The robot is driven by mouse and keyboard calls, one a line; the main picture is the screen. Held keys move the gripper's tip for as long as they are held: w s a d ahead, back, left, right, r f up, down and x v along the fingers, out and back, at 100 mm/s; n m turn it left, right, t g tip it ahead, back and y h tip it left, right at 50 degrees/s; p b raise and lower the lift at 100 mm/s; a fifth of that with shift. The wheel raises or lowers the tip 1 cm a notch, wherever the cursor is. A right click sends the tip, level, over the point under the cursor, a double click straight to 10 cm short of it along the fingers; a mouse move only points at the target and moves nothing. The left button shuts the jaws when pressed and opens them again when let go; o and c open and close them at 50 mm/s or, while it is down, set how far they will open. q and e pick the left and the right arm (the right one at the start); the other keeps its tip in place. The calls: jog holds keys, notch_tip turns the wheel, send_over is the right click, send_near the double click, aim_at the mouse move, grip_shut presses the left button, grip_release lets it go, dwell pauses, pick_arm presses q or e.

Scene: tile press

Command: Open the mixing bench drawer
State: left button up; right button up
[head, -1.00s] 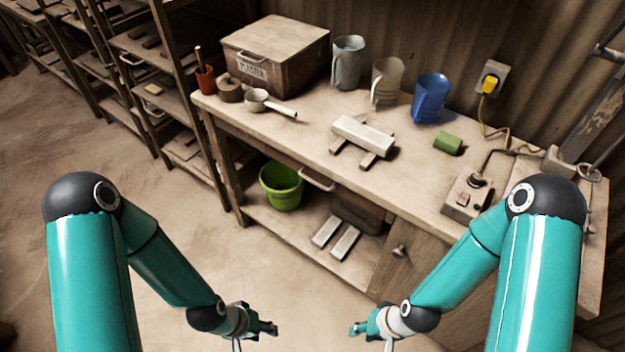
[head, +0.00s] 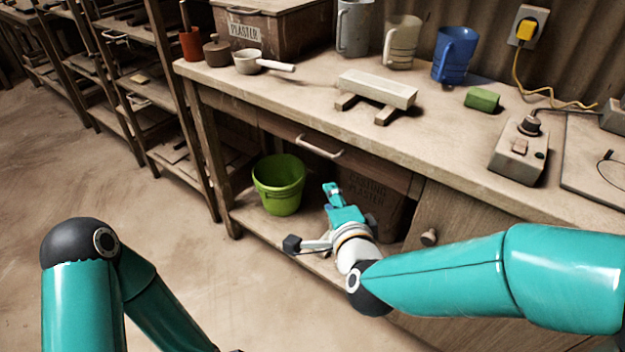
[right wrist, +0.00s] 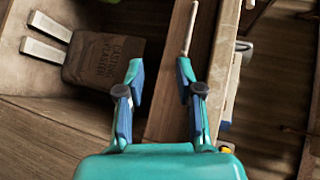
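The mixing bench drawer (head: 372,168) is under the bench top, and its front looks shut. Its pale bar handle (head: 320,148) stands out from the front. My right gripper (head: 331,190) is in front of the bench, just below the handle in the head view. In the right wrist view its two fingers (right wrist: 160,68) are apart with nothing between them.
A green bucket (head: 279,186) and a casting plaster bag (head: 372,200) sit on the lower shelf. A cupboard knob (head: 429,237) is right of my gripper. Mugs, a pale block (head: 378,88) and a switch box (head: 519,150) stand on the bench top.

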aim_at(313, 149)
pick_arm(q)
notch_tip(313, 149, down, 4)
jog(key=b, duration=0.2)
jog(key=shift+f+b, duration=0.15)
jog(key=shift+b, duration=0.15)
pick_arm(e)
jog(key=w+a+m, duration=0.1)
jog(key=w, duration=0.4)
jog(key=w+a+t, duration=0.1)
jog(key=w, duration=0.4)
jog(key=w+a+m, duration=0.1)
jog(key=w+a, duration=0.1)
jog(key=w, duration=0.3)
jog(key=shift+w+r+m+t, duration=0.2)
jog(key=shift+w+m+t, duration=0.1)
jog(key=shift+w, duration=0.1)
jog(key=shift+d, duration=0.1)
grip_shut()
